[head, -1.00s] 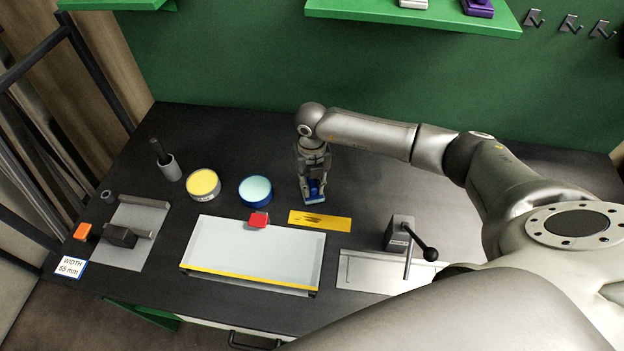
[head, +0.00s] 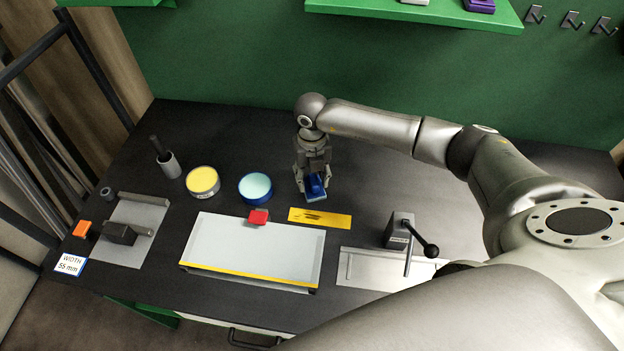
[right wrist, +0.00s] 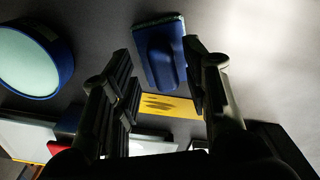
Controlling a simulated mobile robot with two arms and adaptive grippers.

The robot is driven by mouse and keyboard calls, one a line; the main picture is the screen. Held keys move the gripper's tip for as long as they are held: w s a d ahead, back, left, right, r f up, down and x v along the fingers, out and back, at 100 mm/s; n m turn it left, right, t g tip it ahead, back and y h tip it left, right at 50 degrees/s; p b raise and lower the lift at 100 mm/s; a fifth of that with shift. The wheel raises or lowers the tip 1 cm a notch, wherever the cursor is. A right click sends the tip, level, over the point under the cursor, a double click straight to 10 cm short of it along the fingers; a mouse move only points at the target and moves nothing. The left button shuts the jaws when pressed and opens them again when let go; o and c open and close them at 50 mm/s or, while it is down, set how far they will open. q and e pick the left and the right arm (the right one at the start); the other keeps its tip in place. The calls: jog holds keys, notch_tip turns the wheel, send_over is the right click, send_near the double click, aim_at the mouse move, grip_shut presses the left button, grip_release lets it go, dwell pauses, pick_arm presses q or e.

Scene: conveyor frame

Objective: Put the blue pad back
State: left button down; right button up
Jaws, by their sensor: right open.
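The blue pad (head: 317,190) has a blue block-shaped grip on top. It appears to rest on the dark bench behind the yellow strip. My right gripper (head: 312,180) is over it with its fingers spread. In the right wrist view, the blue pad (right wrist: 162,58) lies between and beyond the two open fingers of my right gripper (right wrist: 160,85), with visible gaps beside its grip. The round blue tin (head: 255,189) with a pale teal top stands to the left of the pad. My left gripper is not in view.
A yellow tin (head: 203,182) and a dark-handled holder (head: 170,168) stand farther left. A white board (head: 250,252) with a red block (head: 258,217) lies in front. The yellow strip (head: 320,218) lies flat. A green shelf (head: 420,14) holds a purple pad (head: 481,5).

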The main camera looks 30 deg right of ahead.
aim_at(312, 180)
notch_tip(312, 180, up, 11)
jog(key=b, duration=0.2)
jog(key=shift+f, duration=0.2)
jog(key=shift+f, duration=0.1)
